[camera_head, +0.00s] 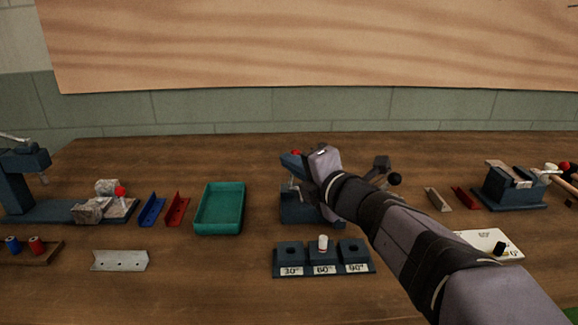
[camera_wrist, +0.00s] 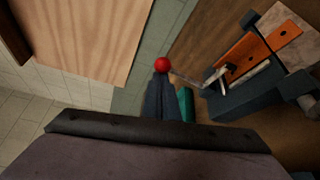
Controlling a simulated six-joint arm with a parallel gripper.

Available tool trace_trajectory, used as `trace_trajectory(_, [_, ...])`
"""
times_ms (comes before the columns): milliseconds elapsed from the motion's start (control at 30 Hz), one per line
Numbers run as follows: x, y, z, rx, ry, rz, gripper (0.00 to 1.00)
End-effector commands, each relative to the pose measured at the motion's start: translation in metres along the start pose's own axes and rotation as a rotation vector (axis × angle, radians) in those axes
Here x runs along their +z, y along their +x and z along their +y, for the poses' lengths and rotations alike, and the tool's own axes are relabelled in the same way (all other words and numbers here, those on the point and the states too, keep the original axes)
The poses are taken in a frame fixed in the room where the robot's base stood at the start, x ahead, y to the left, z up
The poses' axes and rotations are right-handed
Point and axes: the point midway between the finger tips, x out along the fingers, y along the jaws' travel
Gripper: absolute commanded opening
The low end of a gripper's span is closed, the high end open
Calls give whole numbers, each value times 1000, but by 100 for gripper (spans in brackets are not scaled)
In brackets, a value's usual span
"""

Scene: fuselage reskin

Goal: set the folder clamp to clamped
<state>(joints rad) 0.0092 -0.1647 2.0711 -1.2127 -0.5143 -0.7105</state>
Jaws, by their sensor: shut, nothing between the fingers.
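The folder (camera_head: 298,208) is a dark blue machine at the middle of the bench, partly hidden behind my arm. In the wrist view it lies at the right, with an orange strip (camera_wrist: 247,58) on its bed. Its clamp lever (camera_wrist: 187,78) is a thin rod ending in a red ball knob (camera_wrist: 161,65), which also shows in the head view (camera_head: 296,153). My gripper (camera_wrist: 161,82) is shut and empty, its fingertips at or very near the knob. I cannot tell whether they touch it.
A black ball handle (camera_head: 395,179) stands right of the folder. In front is a block with angle labels (camera_head: 323,263). A green tray (camera_head: 219,208) lies to the left. Another blue fixture (camera_head: 512,190) stands at the right. Bare bench lies in front of the tray.

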Motion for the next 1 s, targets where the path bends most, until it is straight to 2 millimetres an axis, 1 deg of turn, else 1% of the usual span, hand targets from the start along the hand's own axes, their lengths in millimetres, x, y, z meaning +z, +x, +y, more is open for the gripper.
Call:
trace_trajectory(433, [2,-1,0,-1,3,-4,0])
trace_trajectory(567, [2,-4,0,0,2,-6,0])
trace_trajectory(667, [3,-12,0,-1,2,-6,0])
trace_trajectory(767, [3,-24,1,1,3,-7,0])
trace_trajectory(933, [3,-54,3,1,1,-8,0])
trace_trajectory(1000, [2,-52,5,-5,7,5,0])
